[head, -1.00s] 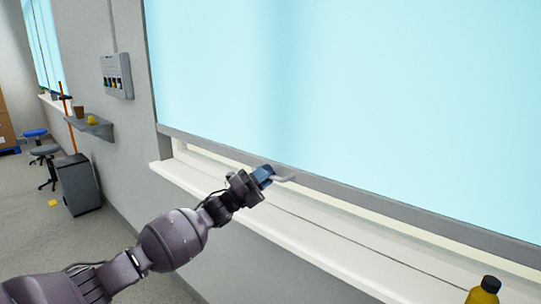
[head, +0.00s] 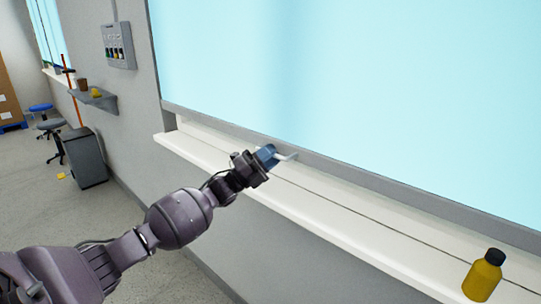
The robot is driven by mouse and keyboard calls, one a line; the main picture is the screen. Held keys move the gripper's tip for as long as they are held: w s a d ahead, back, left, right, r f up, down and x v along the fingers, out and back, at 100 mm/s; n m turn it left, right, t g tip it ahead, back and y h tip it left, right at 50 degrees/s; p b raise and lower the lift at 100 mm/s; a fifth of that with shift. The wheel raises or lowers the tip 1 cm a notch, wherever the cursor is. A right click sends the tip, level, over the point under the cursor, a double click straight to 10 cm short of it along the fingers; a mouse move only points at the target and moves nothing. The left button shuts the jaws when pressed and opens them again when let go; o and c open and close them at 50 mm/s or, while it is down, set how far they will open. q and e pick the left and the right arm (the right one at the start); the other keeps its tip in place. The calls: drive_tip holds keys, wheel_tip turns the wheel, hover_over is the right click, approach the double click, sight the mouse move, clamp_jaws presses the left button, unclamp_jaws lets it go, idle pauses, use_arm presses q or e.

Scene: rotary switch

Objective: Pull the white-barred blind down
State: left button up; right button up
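The light blue blind (head: 350,75) covers most of the window and ends in a grey bottom rail (head: 400,191). A small white bar handle (head: 287,157) sticks out from the rail. My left gripper (head: 268,154), with blue fingers, is at the handle and appears shut on it; the fingers hide part of the bar. The rail hangs low, close above the white sill (head: 330,208). My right gripper is not in view.
A yellow bottle with a black cap (head: 484,276) stands on the sill at the right. A wall switch panel (head: 118,45), a small shelf (head: 95,99), a dark cabinet (head: 86,158) and stools (head: 48,125) are at the left. Floor there is mostly clear.

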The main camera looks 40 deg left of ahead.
use_arm(q)
drive_tip(key=v, duration=1)
drive_tip(key=shift+s+a+f, duration=0.15)
drive_tip(key=shift+s+a, duration=0.05)
drive_tip(key=shift+s, duration=0.1)
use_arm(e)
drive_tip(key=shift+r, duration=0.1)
use_arm(q)
drive_tip(key=s+d+f+n+g+y+p, duration=0.1)
drive_tip(key=s+d+f+n+g+y, duration=0.1)
drive_tip(key=d+f+n+y, duration=0.5)
drive_tip(key=s+d+f+n+g+y+p, duration=0.15)
drive_tip(key=f+n+y, duration=0.35)
drive_tip(key=n, duration=0.6)
drive_tip(key=s+d+f+n+g+p, duration=0.1)
drive_tip(key=s+d+f+n+g, duration=0.1)
drive_tip(key=s, duration=0.7)
drive_tip(key=s+d+f+n+g+p, duration=0.1)
drive_tip(key=s+d+f+n+g, duration=0.1)
drive_tip(key=s+d+f, duration=0.3)
drive_tip(key=s+d+f+n+g+p, duration=0.2)
drive_tip(key=s+d, duration=0.4)
drive_tip(key=s, duration=0.8)
drive_tip(key=shift+f+n, duration=0.7)
drive_tip(key=shift+n, duration=0.2)
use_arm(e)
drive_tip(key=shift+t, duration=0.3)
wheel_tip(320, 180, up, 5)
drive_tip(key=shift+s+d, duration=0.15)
